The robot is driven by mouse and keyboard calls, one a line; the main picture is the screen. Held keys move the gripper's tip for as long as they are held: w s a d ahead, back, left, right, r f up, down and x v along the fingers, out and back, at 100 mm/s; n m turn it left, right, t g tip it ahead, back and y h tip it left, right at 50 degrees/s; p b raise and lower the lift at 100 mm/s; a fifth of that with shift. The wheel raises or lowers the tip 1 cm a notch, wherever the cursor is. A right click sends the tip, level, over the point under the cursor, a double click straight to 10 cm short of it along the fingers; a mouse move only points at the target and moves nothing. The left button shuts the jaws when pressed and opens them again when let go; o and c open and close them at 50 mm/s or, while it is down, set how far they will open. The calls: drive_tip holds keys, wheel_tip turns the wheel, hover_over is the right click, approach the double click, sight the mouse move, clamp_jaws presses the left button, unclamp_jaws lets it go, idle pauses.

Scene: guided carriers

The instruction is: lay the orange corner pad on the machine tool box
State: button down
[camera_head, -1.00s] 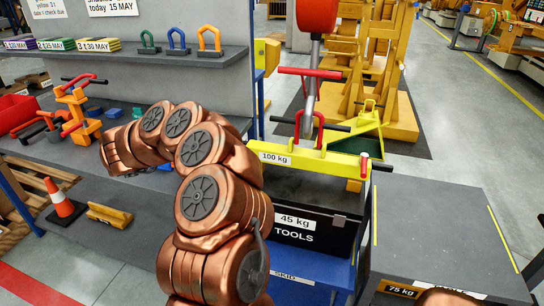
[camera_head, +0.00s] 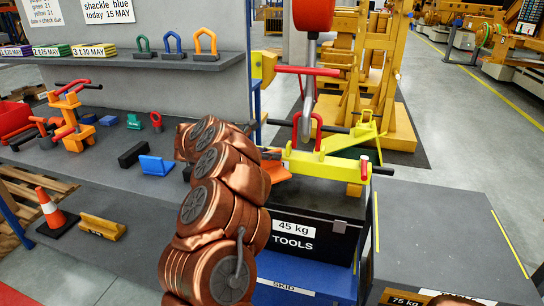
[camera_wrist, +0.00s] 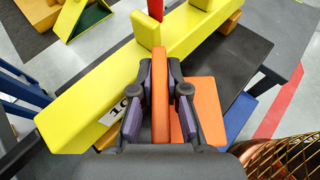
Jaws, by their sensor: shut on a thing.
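The machine tool box (camera_head: 307,242) is black, marked 45 kg TOOLS, and stands on a blue skid. A yellow lifting beam (camera_head: 330,166) lies across above its top. My gripper (camera_wrist: 160,82) is shut on the orange corner pad (camera_wrist: 160,110). The pad has one plate upright between the fingers and another plate to the right of them. In the head view the pad (camera_head: 276,172) shows at the left end of the beam, above the box's left side, partly hidden by my arm. I cannot tell whether it touches the box. The box's dark top (camera_wrist: 240,55) shows beyond the beam in the wrist view.
A grey block (camera_head: 440,235) marked 75 kg stands right of the box. Left, the bench holds an orange clamp (camera_head: 72,120), a blue pad (camera_head: 156,165) and a black one (camera_head: 132,153).

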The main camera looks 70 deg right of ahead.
sight(272, 171)
drive_tip(key=shift+f+p, duration=0.7)
drive_tip(key=shift+f, duration=2.6)
drive_tip(key=shift+f+b, duration=0.65)
drive_tip(key=shift+b, duration=0.25)
drive_tip(key=c, duration=1.1)
unclamp_jaws()
drive_tip(key=shift+r, duration=0.1)
drive_tip(key=shift+w, duration=0.15)
drive_tip(key=v, duration=1.2)
